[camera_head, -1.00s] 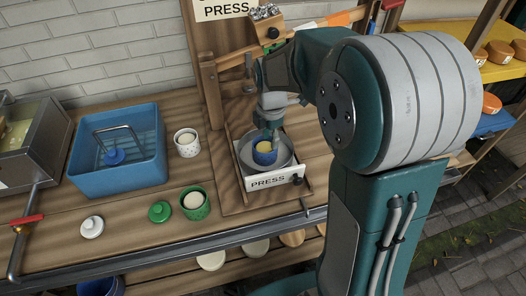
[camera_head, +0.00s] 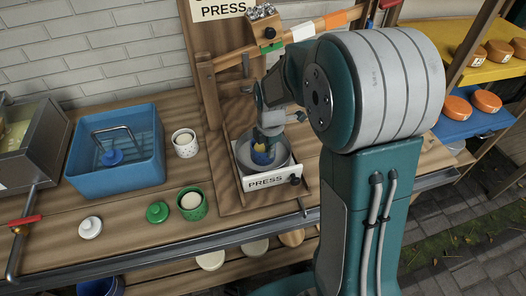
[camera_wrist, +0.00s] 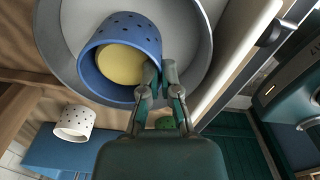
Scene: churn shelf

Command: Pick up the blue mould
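The blue mould (camera_head: 262,158) is a perforated round cup with a yellow filling. It sits in the round grey metal pan (camera_head: 243,160) of the press, behind the white board marked PRESS. In the wrist view the mould (camera_wrist: 112,82) shows close up, with its yellow top facing the camera. My gripper (camera_wrist: 161,72) is at the mould's right rim, one finger inside the wall and the other outside. The fingers are close together with the wall between them. In the head view my gripper (camera_head: 268,143) hides part of the mould.
A white mould (camera_head: 185,143) and a green mould (camera_head: 192,204) stand left of the press. Green (camera_head: 158,212) and white (camera_head: 90,227) lids lie nearby. A blue basin (camera_head: 116,155) stands further left. The wooden press post (camera_head: 208,95) rises behind the pan.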

